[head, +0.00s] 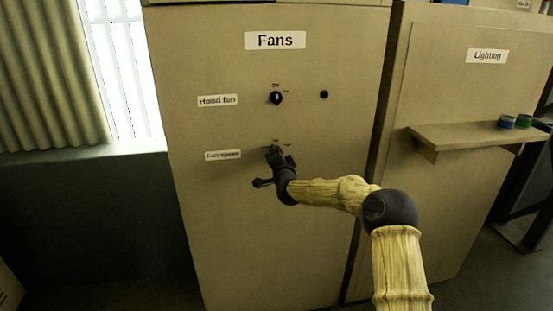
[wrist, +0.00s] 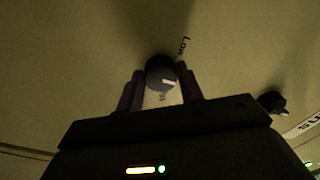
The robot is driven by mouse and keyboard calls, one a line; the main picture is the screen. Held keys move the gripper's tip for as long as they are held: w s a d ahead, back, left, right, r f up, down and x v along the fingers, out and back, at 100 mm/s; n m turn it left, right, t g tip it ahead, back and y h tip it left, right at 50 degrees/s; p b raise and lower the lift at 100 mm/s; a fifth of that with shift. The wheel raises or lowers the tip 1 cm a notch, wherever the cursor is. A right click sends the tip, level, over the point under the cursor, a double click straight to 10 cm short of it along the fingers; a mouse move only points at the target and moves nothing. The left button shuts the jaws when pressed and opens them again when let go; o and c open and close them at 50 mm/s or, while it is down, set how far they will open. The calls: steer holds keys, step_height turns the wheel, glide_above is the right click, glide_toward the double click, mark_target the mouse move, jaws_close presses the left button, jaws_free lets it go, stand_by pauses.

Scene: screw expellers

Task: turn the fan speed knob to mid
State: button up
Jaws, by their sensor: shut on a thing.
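The fan speed knob (wrist: 160,72) is a round dark knob with a white pointer mark, seen in the wrist view between my two fingers. The word "Low" is readable on the panel just beside it, close to the pointer side. My gripper (head: 274,152) is shut on this knob at the cabinet front; the fingers also show in the wrist view (wrist: 162,90). In the head view my gripper hides the knob and part of its scale. The "Fan speed" label (head: 222,155) is left of it.
Above is the hood fan knob (head: 277,98) with its "Hood fan" label (head: 217,101), and a small dark round part (head: 324,94) to its right. A "Fans" sign (head: 275,40) tops the cabinet. At right, a shelf (head: 470,137) juts from the "Lighting" cabinet (head: 487,56).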

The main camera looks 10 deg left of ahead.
steer(key=o, duration=1)
steer(key=shift+s, duration=0.1)
steer(key=b+v, duration=0.4)
steer(key=v, duration=1.3)
steer(key=shift+s, duration=0.15)
